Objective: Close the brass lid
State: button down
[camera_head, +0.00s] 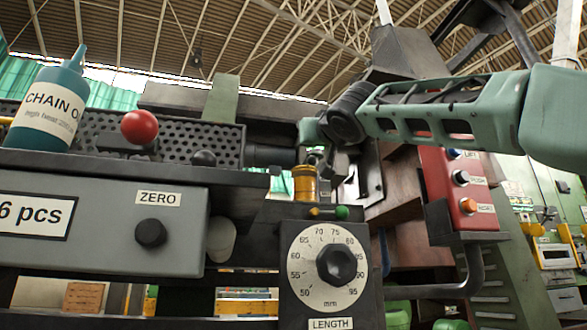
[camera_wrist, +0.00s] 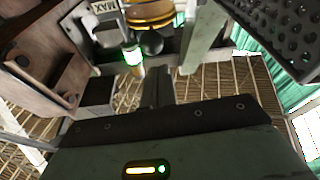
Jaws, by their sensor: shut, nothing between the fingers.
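A small brass cup (camera_head: 305,186) stands upright on the dark machine body, just above the length dial. Brass round parts also show at the top edge of the wrist view (camera_wrist: 150,14), partly cut off, beside a green-lit glass (camera_wrist: 132,54). I cannot tell which part is the lid or how far it stands open. My gripper (camera_head: 316,160) is just above the brass cup, small and partly lost against the dark parts behind it. In the wrist view my gripper's fingers (camera_wrist: 158,78) are together and empty, close to the brass parts; contact cannot be told.
The length dial (camera_head: 331,265) and a small green-ended lever (camera_head: 329,212) are below the cup. A red-knobbed lever (camera_head: 139,127) and a chain oil bottle (camera_head: 50,103) are to the left. A red button box (camera_head: 460,190) stands to the right, below my arm.

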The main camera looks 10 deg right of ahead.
jog(key=shift+s+f+b, duration=0.2)
jog(key=shift+f+b, duration=1.05)
jog(key=shift+b, duration=0.45)
jog(key=shift+f, duration=0.2)
jog(key=shift+w, duration=0.1)
notch_tip(320, 180, up, 5)
jog(key=s+p, duration=0.1)
jog(key=p, duration=0.4)
jog(key=s+f+b, duration=0.5)
jog(key=s, duration=0.4)
jog(key=shift+f, duration=0.2)
